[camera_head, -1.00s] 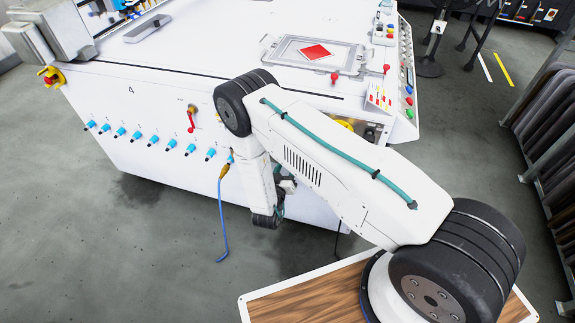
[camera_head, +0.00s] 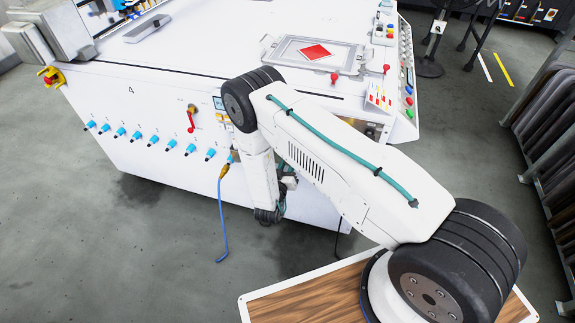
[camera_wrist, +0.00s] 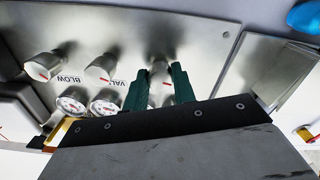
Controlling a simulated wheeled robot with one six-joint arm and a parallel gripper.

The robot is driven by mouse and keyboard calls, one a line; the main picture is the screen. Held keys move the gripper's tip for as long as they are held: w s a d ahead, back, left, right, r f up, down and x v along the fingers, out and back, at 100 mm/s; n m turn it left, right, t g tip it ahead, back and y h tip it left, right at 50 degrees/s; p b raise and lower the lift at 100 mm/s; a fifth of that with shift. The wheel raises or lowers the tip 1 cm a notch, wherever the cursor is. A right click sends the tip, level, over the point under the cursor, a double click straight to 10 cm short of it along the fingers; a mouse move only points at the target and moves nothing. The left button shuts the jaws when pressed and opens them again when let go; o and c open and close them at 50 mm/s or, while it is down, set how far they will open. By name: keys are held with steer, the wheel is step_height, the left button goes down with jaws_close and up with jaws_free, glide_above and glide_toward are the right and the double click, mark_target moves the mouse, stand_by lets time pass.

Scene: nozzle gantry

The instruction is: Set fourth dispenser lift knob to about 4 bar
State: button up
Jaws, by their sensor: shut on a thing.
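My gripper (camera_wrist: 160,90) shows in the wrist view with its two dark green fingers on either side of a silver knob (camera_wrist: 161,93). It is shut on this knob, which has a red mark on its face. Two similar knobs, a middle one (camera_wrist: 102,70) and a left one (camera_wrist: 42,67), sit on the same metal panel, also with red marks. Two round gauges (camera_wrist: 72,103) lie below them, too small to read. The held knob's own label and any gauge for it are not legible. In the head view my arm hides the gripper and the knobs.
A blue hose (camera_head: 221,215) hangs from a yellow fitting. Grey floor is open at the left.

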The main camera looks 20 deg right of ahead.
steer(key=m, duration=1)
stand_by(0.6)
steer(key=o, duration=1)
steer(key=shift+a, duration=0.1)
steer(key=v, duration=0.7)
steer(key=shift+s+a, duration=0.2)
steer(key=shift+s, duration=0.1)
